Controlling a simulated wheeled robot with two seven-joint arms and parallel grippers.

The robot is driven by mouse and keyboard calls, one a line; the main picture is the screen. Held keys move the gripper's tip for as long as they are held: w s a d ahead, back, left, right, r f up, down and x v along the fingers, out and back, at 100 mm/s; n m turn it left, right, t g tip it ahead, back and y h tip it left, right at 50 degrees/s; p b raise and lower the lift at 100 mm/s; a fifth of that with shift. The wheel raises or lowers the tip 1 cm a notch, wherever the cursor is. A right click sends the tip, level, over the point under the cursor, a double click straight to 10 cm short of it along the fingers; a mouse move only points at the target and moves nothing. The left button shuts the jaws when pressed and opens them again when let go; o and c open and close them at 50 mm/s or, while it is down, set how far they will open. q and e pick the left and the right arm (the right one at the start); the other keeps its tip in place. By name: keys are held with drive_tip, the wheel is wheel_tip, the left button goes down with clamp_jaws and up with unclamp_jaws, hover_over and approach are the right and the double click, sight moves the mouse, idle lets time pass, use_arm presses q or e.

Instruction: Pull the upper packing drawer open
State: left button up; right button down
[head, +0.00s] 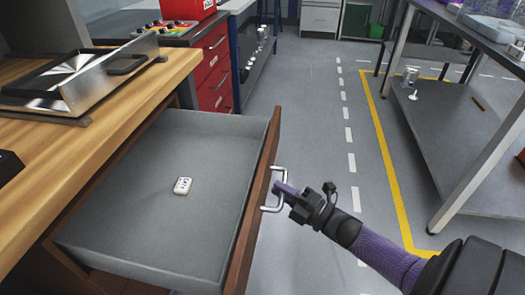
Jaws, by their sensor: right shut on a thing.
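The upper packing drawer (258,215) stands pulled out from under the wooden bench at the left. It has a grey inside and a brown wooden front. A small white object (183,186) with dark marks lies on the drawer's floor. A metal bar handle (282,178) sticks out from the drawer front. My right gripper (285,192) reaches in from the lower right and is shut on the handle. Its fingertips partly cover the handle. My left gripper is not in the head view.
The wooden bench top (165,75) carries a metal tray-like fixture (90,75). A red tool cabinet (213,65) stands behind the drawer. A grey table (495,40) with a lower shelf is at the right. The floor (310,110) between them is clear, with painted lines.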

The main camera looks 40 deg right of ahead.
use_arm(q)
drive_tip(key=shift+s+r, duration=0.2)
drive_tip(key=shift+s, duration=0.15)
use_arm(e)
drive_tip(key=shift+s+d+f, duration=0.1)
drive_tip(key=shift+s+d, duration=0.35)
drive_tip(key=shift+s, duration=0.2)
drive_tip(key=c, duration=0.6)
unclamp_jaws()
drive_tip(key=shift+c, duration=0.2)
use_arm(q)
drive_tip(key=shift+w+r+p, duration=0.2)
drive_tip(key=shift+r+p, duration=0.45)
drive_tip(key=shift+p, duration=0.15)
use_arm(e)
drive_tip(key=v, duration=1)
